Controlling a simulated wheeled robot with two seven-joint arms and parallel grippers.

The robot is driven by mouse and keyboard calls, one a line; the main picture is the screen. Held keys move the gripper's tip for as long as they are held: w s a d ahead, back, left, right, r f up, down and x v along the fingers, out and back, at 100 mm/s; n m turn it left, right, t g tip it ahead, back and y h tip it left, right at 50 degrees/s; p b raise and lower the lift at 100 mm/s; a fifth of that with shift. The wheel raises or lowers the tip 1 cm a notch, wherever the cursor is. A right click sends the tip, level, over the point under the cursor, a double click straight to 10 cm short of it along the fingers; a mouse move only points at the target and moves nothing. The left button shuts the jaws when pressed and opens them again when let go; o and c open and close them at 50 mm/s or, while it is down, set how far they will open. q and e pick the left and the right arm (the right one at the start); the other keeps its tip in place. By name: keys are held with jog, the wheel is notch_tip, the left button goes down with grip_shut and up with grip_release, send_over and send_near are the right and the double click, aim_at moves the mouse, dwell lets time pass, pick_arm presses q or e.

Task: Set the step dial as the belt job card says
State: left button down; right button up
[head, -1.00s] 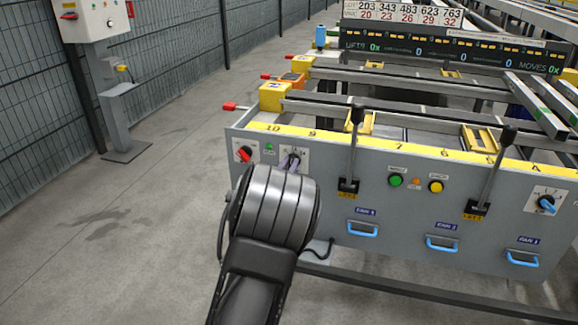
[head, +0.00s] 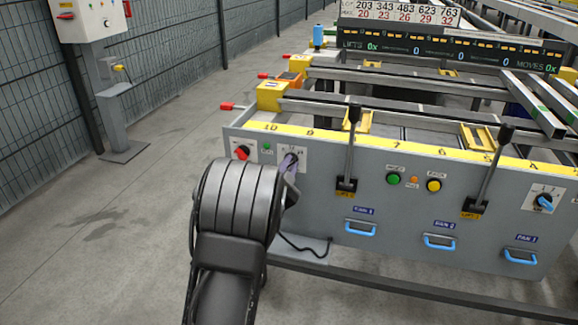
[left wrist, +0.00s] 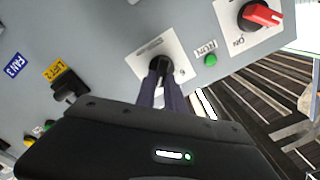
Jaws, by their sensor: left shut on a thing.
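A black dial on a white plate with small markings is set in the grey front panel; it shows in the left wrist view (left wrist: 161,65), and its plate shows in the head view (head: 301,156). I cannot read the dial's name or setting. My left gripper (left wrist: 161,78) is shut on this dial, its two dark purple fingers on the knob; the fingertips also show in the head view (head: 289,162). My forearm and wrist stand in front of the panel. My right gripper is not in view. No belt job card is readable.
A red rotary switch (head: 242,153) sits left of the dial, with a green lamp (head: 267,146) between. Two black-topped levers (head: 352,140) (head: 490,165), green (head: 394,179) and yellow (head: 433,186) buttons and a blue dial (head: 544,201) are to the right.

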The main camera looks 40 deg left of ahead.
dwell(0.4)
pick_arm(q)
jog(key=c, duration=1.4)
grip_release()
jog(key=shift+c, duration=0.2)
jog(key=shift+s, duration=0.1)
jog(key=p+v, duration=0.1)
jog(key=v, duration=0.6)
jog(key=shift+s+p, duration=0.3)
jog(key=shift+p, duration=0.05)
jog(key=shift+d+f, duration=0.1)
